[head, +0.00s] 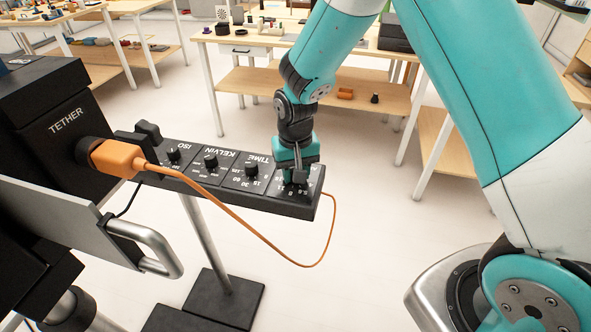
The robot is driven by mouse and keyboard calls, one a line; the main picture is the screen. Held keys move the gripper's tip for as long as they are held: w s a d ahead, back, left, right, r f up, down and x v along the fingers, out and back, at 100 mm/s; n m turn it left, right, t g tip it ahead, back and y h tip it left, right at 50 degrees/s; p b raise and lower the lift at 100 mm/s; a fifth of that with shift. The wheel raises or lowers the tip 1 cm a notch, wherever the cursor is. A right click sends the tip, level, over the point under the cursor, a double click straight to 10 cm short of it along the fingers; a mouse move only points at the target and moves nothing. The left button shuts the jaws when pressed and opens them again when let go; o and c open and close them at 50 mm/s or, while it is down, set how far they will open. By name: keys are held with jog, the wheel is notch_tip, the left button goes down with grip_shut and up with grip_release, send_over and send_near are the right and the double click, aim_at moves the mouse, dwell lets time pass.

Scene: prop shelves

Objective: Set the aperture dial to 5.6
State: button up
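A black dial panel (228,196) extends from the camera rig, with its labels upside down in the head view. The ISO dial (174,155), KELVIN dial (210,161) and TIME dial (251,170) stand in a row. The fourth section, at the panel's right end, has white numbers around it, and its name is covered. My gripper (296,180) points down onto this fourth section.
A black box marked TETHER (66,122) has an orange plug (117,158) in it. Its orange cable (262,232) loops in front of the panel. A metal handle (150,248) sticks out at lower left. Tables with props (262,40) stand behind. Open floor lies between.

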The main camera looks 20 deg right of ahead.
jog(key=shift+m, duration=0.3)
jog(key=o, duration=0.9)
jog(key=shift+r, duration=0.15)
notch_tip(320, 180, up, 17)
jog(key=shift+r+b, duration=0.15)
jog(key=shift+b, duration=0.25)
